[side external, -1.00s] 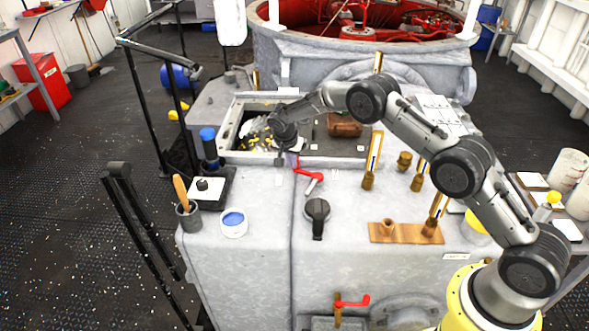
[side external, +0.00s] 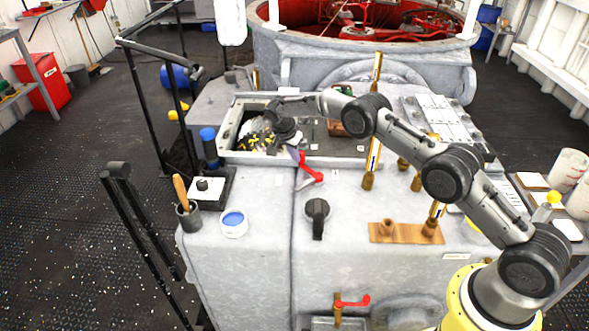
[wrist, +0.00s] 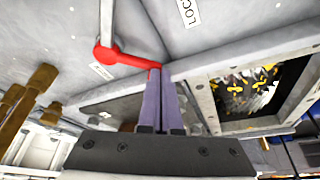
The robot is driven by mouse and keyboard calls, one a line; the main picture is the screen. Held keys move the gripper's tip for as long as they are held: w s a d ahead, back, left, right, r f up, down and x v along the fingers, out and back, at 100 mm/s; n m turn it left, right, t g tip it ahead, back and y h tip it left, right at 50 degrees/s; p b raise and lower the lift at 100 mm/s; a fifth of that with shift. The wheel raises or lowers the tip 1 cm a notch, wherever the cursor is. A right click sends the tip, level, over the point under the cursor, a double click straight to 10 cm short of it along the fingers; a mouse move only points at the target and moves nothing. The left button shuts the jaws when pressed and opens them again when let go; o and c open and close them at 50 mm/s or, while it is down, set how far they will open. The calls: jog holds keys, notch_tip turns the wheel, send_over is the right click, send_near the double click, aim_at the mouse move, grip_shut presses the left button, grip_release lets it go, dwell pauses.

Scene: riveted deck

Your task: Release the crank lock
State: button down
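The crank lock shows as a red lever (side external: 312,168) with a pale grey arm, on the grey housing top just in front of the open hatch. In the wrist view the red lever (wrist: 125,57) lies across the fingertips, its pale arm running up the picture. My gripper (side external: 297,153) points down at the lever's far end. In the wrist view my gripper (wrist: 165,75) has its two purple fingers together, with no clear gap. The fingertips are at the red end, seemingly touching it; the exact contact is hidden.
The open hatch (side external: 226,138) with yellow bits inside lies behind the lever. A black knob (side external: 317,211) stands in front. Upright brass rods (side external: 374,150) stand to the right. A blue-filled tub (side external: 233,222) and a grey cup (side external: 188,215) are at left.

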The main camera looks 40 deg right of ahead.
jog(key=shift+a, duration=0.5)
jog(key=a, duration=0.3)
jog(key=shift+s, duration=0.3)
jog(key=w+v, duration=0.1)
jog(key=v, duration=0.9)
jog(key=shift+s, duration=0.35)
jog(key=shift+d, duration=0.1)
